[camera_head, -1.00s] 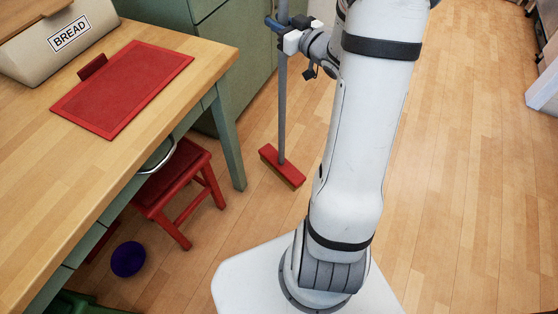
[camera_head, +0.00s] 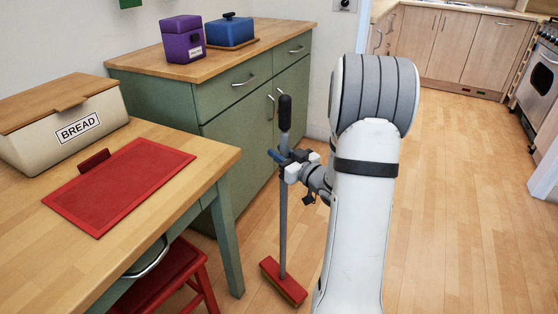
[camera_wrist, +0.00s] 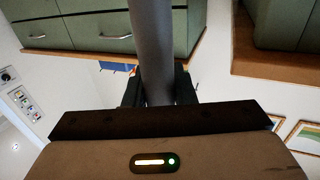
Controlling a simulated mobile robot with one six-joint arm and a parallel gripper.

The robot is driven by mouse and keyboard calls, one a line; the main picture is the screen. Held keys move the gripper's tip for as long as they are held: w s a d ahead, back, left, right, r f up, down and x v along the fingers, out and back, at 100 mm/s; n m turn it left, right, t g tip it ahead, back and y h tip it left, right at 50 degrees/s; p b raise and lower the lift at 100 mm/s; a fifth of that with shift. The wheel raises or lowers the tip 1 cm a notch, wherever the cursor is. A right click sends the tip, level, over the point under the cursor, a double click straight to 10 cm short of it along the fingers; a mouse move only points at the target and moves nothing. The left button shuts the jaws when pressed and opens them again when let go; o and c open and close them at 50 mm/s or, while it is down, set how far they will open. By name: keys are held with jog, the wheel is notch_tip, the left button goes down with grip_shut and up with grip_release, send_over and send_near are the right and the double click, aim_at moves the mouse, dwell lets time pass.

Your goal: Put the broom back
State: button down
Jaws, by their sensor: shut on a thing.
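The broom has a grey handle (camera_head: 283,215) with a black grip at its top and a red head (camera_head: 284,281) at its lower end. It is close to upright, beside the green cabinet. The head is at or just above the floor; I cannot tell if it touches. My gripper (camera_head: 287,160) is shut around the handle, below the black grip. In the wrist view the grey handle (camera_wrist: 153,50) runs up from between the dark fingers of my gripper (camera_wrist: 160,90). No holder or hook for the broom is clearly seen.
A wooden table (camera_head: 205,172) with a red mat (camera_head: 120,185) and bread bin (camera_head: 65,120) stands left, a red stool (camera_head: 165,280) under it. The green cabinet (camera_head: 250,125) behind carries a purple canister (camera_head: 182,38) and blue box (camera_head: 229,30). Open floor (camera_head: 455,200) lies right.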

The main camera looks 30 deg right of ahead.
jog(key=shift+f, duration=0.35)
jog(key=shift+f, duration=0.15)
jog(key=c, duration=1.2)
grip_release()
